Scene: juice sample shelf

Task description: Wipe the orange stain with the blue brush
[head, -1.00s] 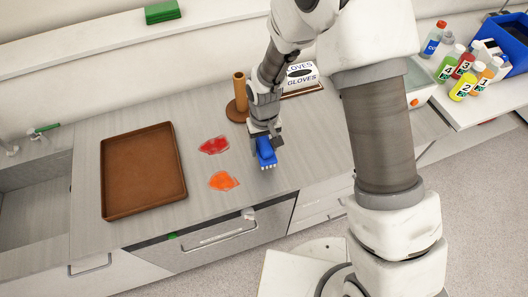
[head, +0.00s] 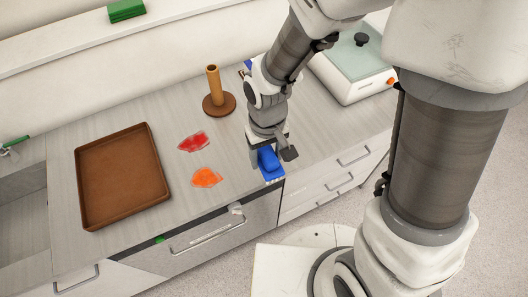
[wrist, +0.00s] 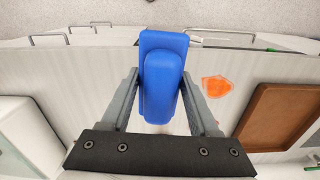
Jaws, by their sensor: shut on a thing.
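My gripper (head: 269,154) is shut on the blue brush (head: 270,162), near the counter's front edge. In the wrist view the blue brush (wrist: 163,78) sits between the two fingers of my gripper (wrist: 163,100). The orange stain (head: 206,177) lies flat on the grey counter, to the left of the brush and apart from it. It also shows in the wrist view (wrist: 217,86), right of the brush. Whether the bristles touch the counter is unclear.
A red stain (head: 193,142) lies behind the orange one. A brown tray (head: 83,187) is on the left. A wooden post on a round base (head: 213,90) stands behind. A white appliance with a glass top (head: 350,91) stands at the back right. A sink (head: 22,215) is at far left.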

